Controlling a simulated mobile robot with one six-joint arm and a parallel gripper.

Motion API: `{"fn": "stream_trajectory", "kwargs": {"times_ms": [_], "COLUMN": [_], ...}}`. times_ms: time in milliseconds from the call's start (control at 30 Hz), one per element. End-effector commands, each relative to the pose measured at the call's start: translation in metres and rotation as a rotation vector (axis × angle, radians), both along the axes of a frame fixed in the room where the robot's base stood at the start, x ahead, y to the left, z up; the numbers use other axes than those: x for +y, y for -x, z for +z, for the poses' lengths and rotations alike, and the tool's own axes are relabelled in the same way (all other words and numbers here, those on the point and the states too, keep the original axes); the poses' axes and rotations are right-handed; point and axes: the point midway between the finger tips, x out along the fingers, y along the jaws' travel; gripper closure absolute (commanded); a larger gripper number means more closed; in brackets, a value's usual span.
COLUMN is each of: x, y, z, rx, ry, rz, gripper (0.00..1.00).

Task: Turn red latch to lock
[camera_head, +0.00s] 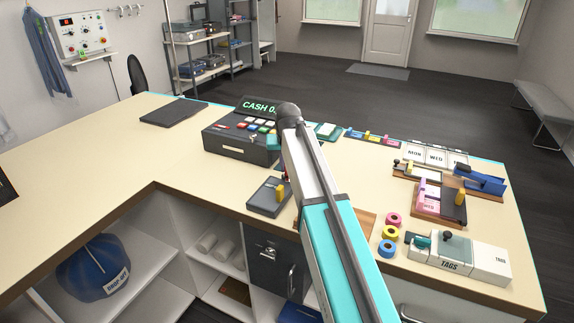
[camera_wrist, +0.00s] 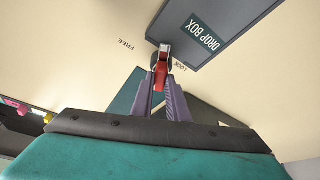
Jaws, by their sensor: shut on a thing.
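In the wrist view, the red latch (camera_wrist: 160,72) sits between the purple-grey fingertips of my gripper (camera_wrist: 163,82), which is shut on it. Its upper end meets a dark round pivot at the edge of the grey drop box (camera_wrist: 235,17), labelled DROP BOX. The latch points down in the picture, between the FREE mark (camera_wrist: 124,45) on the left and the LOCK mark (camera_wrist: 180,66) on the right, closer to LOCK. The fingers partly hide the latch.
In the head view, a cash register (camera_head: 240,140) stands left of my arm, with a dark tray-like block (camera_head: 268,197) in front of it. Tape rolls (camera_head: 390,233) and a TAGS box (camera_head: 460,258) are to the right. The counter's left part (camera_head: 80,155) is mostly clear.

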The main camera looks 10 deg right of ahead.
Motion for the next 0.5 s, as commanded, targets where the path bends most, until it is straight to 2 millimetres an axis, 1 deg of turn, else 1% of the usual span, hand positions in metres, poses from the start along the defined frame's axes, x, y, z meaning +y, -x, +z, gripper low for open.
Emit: {"fn": "stream_trajectory", "kwargs": {"times_ms": [300, 500], "x": [0.0028, 0.0035], "y": [-0.0011, -0.0014], "z": [-0.0002, -0.0002], "rx": [0.003, 0.002], "ry": [0.0, 0.0], "rz": [-0.254, -0.379], "gripper": [1.0, 1.0]}}
